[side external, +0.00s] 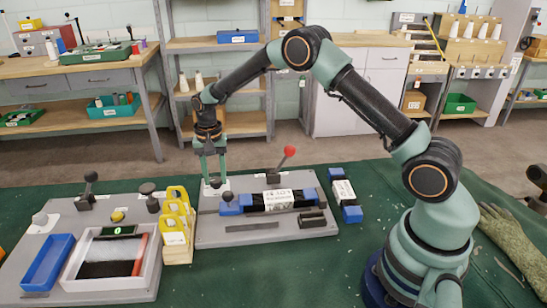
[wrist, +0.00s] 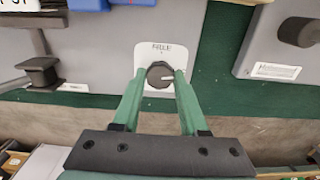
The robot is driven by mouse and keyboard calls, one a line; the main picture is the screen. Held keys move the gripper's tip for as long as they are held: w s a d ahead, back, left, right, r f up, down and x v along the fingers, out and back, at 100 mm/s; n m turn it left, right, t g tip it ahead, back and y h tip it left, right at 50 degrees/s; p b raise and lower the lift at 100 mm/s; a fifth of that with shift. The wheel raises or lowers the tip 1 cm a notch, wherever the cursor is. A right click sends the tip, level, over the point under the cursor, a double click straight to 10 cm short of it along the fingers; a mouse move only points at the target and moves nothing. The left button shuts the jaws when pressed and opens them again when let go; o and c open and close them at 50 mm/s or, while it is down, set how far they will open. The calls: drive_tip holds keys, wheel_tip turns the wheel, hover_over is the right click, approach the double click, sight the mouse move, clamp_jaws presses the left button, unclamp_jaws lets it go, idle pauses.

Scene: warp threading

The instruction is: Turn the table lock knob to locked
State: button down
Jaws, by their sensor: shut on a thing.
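The table lock knob (wrist: 158,75) is a dark round knob on a white label plate (wrist: 145,50) in the wrist view. A pale pointer line on it points to the right of the picture. My gripper (wrist: 164,80) is shut on the knob, with one green finger on each side of it. In the side external view my gripper (side external: 212,168) reaches down to the back left of the grey board (side external: 213,238). There the knob (side external: 215,183) shows as a small dark shape between the fingertips. The lettering on the plate is too small to read surely.
A red-tipped lever (side external: 289,151) stands behind a black and blue block (side external: 270,200) on the same board. A yellow holder (side external: 177,222) stands left of it. Another block (side external: 345,200) lies to the right. The left board carries a blue tray (side external: 47,262).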

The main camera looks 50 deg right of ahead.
sight(215, 179)
drive_tip(key=shift+r+m, duration=0.1)
drive_tip(key=shift+m, duration=0.9)
drive_tip(key=shift+c, duration=2.2)
unclamp_jaws()
wheel_tip(215, 179, up, 12)
drive_tip(key=shift+r, duration=0.1)
